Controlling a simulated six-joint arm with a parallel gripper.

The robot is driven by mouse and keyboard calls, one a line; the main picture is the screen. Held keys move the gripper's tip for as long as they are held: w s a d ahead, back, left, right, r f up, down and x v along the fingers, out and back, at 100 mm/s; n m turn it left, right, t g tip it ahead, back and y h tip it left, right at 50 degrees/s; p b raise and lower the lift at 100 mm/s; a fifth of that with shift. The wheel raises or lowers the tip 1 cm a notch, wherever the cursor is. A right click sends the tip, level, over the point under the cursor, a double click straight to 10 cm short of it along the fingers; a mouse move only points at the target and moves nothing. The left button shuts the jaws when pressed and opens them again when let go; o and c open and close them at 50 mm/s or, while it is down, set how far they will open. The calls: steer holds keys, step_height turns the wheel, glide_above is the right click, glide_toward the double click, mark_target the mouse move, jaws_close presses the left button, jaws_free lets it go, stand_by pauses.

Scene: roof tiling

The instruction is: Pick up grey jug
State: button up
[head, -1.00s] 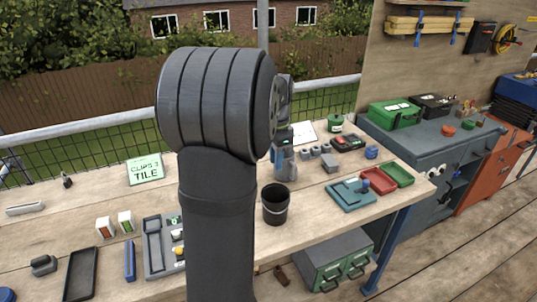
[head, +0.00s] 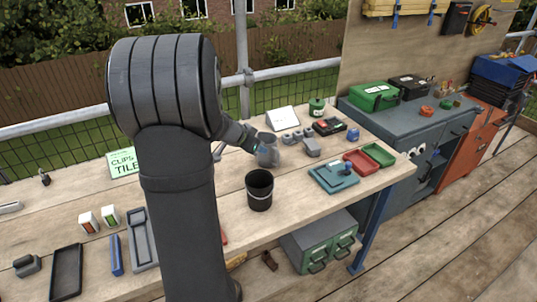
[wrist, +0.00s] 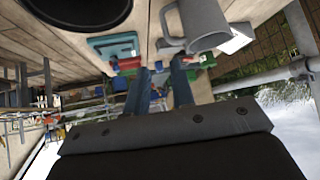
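The grey jug (head: 267,152) stands on the wooden bench, just right of my arm in the head view. The fingers point toward the jug's handle side. In the head view my gripper (head: 254,146) is small and close to the jug's left side; whether it touches is unclear.
A black bucket (head: 259,190) stands in front of the jug. A rail runs behind the bench.

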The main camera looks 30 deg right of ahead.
glide_above(278, 164)
steer(key=a, duration=0.3)
steer(key=f, duration=0.8)
steer(key=shift+s+d+f, duration=0.25)
steer(key=shift+s+f, duration=0.15)
steer(key=shift+a+f+x, duration=0.1)
steer(key=shift+a+x, duration=0.05)
steer(key=shift+x, duration=1.2)
steer(key=shift+a+f+x, duration=0.15)
steer(key=shift+x, duration=1.15)
steer(key=shift+w, duration=0.1)
jaws_close()
